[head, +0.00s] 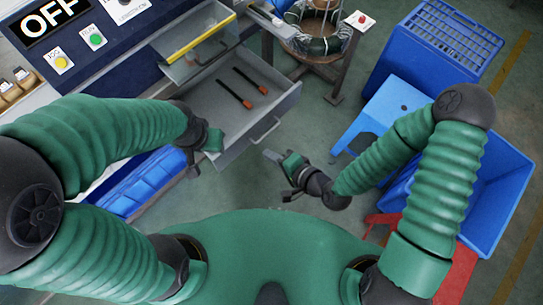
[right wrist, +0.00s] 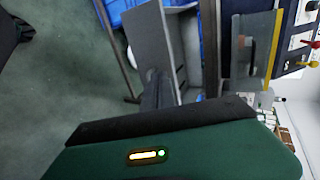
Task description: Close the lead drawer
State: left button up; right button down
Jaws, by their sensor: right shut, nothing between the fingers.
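The grey lead drawer (head: 207,98) is pulled out below the machine panel in the head view. The drawer's grey wall (right wrist: 182,35) also shows in the right wrist view, beyond the dark fingers. My left gripper (head: 213,141) is by the drawer's near corner; I cannot tell if it touches or how its fingers stand.
A yellow-edged tray (head: 200,42) sits above the drawer. Blue crates (head: 505,185) and a blue stool (head: 393,105) are at right. A blue bin (head: 147,185) lies below the bench. Floor before the drawer is clear.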

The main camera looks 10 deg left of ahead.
aim_at(243, 136)
jog(key=x, duration=0.6)
jog(key=r+x, duration=0.1)
jog(key=x, duration=0.3)
jog(key=shift+w+a, duration=0.2)
jog(key=shift+w, duration=0.3)
jog(key=shift+w+a, duration=0.1)
jog(key=shift+a, duration=0.3)
pick_arm(q)
notch_tip(243, 136, down, 2)
jog(key=shift+d, duration=0.15)
pick_arm(e)
jog(key=shift+d, duration=0.1)
pick_arm(q)
jog(key=shift+d, duration=0.1)
jog(key=shift+d, duration=0.1)
pick_arm(e)
jog(key=shift+w, duration=0.1)
